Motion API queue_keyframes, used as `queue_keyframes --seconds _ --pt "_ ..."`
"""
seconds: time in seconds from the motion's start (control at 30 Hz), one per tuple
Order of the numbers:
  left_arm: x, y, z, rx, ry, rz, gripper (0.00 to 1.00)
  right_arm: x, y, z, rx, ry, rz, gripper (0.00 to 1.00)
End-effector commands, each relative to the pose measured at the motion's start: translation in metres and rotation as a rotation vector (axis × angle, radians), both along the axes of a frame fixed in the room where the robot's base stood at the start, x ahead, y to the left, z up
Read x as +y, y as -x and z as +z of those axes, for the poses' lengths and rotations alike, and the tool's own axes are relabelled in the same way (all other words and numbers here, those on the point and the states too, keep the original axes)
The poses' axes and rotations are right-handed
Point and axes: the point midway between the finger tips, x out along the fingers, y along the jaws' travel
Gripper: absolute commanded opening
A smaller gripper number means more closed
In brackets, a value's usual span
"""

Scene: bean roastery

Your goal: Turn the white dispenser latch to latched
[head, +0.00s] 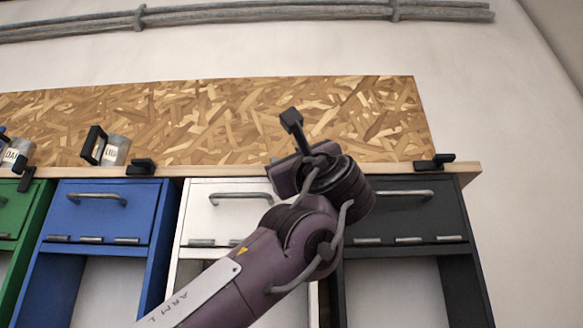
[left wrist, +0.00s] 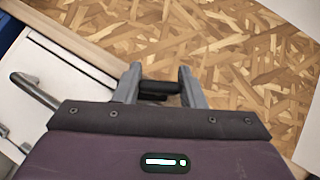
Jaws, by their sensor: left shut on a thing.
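The white dispenser (head: 205,205) stands in the row under the wooden shelf, between the blue and dark grey ones. My left gripper (head: 284,178) is at its upper right, against the shelf edge, and hides its latch in the head view. In the left wrist view, the black latch (left wrist: 158,91) lies between the two grey fingers of my left gripper (left wrist: 159,76). The fingers are shut on it. Its full angle is hidden by the gripper body. My right gripper is in neither view.
The blue dispenser (head: 105,215) and dark grey dispenser (head: 420,215) flank the white one. Their black latches (head: 140,167) (head: 435,162) sit at the shelf edge. A labelled container (head: 116,150) stands on the shelf. An OSB board (head: 220,120) rises behind.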

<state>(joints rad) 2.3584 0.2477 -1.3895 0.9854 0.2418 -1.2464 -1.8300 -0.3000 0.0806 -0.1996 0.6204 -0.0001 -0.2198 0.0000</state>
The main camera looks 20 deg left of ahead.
Motion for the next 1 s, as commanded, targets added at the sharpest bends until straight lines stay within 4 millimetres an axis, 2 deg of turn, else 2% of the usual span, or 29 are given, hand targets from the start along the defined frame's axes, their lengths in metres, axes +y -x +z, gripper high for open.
queue_keyframes --seconds 0.17,0.37,1.0 --pt "-0.002 0.001 0.001 -0.046 0.160 0.000 0.14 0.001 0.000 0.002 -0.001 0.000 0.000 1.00" --pt "-0.001 0.001 0.003 -0.098 0.343 0.000 0.14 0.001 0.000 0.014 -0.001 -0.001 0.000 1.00" --pt "0.001 0.000 0.001 -0.251 0.884 0.002 0.14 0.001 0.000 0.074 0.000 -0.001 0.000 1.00"
